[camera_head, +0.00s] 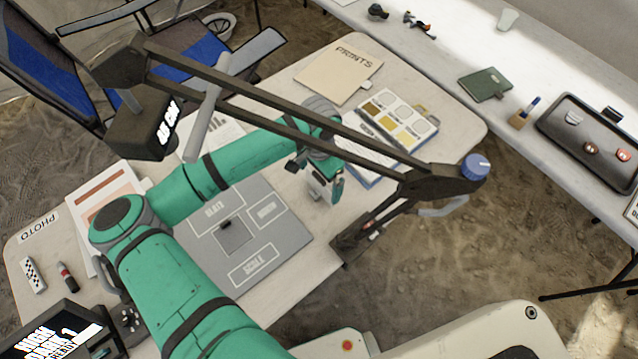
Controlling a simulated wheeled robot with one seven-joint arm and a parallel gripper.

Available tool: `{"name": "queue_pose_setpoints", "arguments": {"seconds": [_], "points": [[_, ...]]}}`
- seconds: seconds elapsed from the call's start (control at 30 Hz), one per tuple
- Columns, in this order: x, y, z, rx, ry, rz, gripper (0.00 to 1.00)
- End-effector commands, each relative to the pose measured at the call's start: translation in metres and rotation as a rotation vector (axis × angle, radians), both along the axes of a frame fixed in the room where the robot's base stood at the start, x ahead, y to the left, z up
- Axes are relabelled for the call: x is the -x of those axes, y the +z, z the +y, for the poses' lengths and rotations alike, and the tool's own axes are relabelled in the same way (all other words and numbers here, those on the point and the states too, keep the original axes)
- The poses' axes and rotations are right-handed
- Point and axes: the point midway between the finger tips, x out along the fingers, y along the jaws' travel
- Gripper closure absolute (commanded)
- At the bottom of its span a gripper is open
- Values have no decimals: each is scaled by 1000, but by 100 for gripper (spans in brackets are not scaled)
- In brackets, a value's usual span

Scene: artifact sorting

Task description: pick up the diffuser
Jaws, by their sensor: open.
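I cannot make out for certain which thing is the diffuser. A pale grey, paddle-like piece (205,110) shows by the dark lamp arm (270,100), but I cannot tell whether it is the diffuser. My gripper (327,194) points down over the table, right of the grey marked board (196,261) and below the colour chart (400,119). Its jaws are open, small in the picture and partly hidden by its own body; I see nothing held. My green arm hides part of the board and table.
The dark lamp arm spans above the table (451,120), close to my arm, with a lamp head (142,128) at left. A folder (338,75) lies at the back. A second table at right holds a black tray (560,147) and a green book (485,84).

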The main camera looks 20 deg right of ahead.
Motion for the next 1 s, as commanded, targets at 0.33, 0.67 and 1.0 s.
{"name": "queue_pose_setpoints", "arguments": {"seconds": [0.33,0.67,1.0], "points": [[0,-16,0,1,0,-1,0],[0,-16,0,1,0,-1,31],[-1,2,-1,2,0,-2,31]]}}
